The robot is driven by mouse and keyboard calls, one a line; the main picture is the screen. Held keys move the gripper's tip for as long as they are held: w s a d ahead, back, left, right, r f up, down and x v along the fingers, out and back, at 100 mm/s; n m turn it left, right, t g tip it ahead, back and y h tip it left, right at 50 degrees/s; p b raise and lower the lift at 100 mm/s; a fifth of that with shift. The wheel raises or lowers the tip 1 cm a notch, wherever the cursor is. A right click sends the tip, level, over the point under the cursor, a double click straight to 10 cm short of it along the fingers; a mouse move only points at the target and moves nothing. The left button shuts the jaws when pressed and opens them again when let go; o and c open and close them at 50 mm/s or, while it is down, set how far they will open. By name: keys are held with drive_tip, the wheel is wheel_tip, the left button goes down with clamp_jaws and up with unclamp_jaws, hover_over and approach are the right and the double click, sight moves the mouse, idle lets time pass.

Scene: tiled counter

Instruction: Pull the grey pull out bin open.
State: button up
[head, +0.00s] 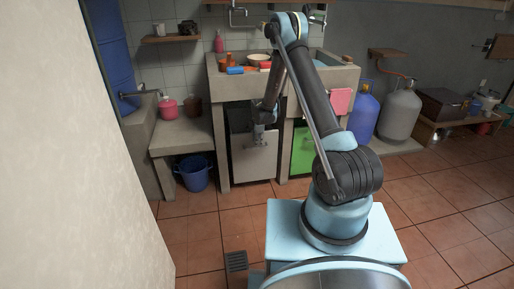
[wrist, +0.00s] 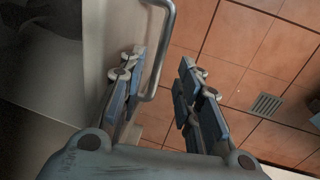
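The grey pull out bin (head: 254,160) stands under the counter in the head view, a pale front panel in a dark opening. In the wrist view its front (wrist: 101,35) fills part of the left side, with a metal bar handle (wrist: 164,50) standing out from it. My gripper (wrist: 162,62) is open. One finger is on the panel side of the handle bar and the other is on the far side, with a gap to the bar. Whether the near finger touches the bar or panel I cannot tell. In the head view my gripper (head: 264,132) is at the bin's upper front.
A green bin (head: 302,152) is to the right under the same counter (head: 336,78). A blue bucket (head: 194,173) stands to the left under a lower bench. Blue and grey gas cylinders (head: 400,112) stand to the right. The tiled floor (head: 215,232) before the bin is clear.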

sight(250, 143)
drive_tip(key=shift+w+a+f, duration=0.1)
drive_tip(key=shift+w+f, duration=0.1)
drive_tip(key=shift+f, duration=0.8)
drive_tip(key=shift+w+f, duration=0.2)
drive_tip(key=shift+f, duration=0.8)
clamp_jaws()
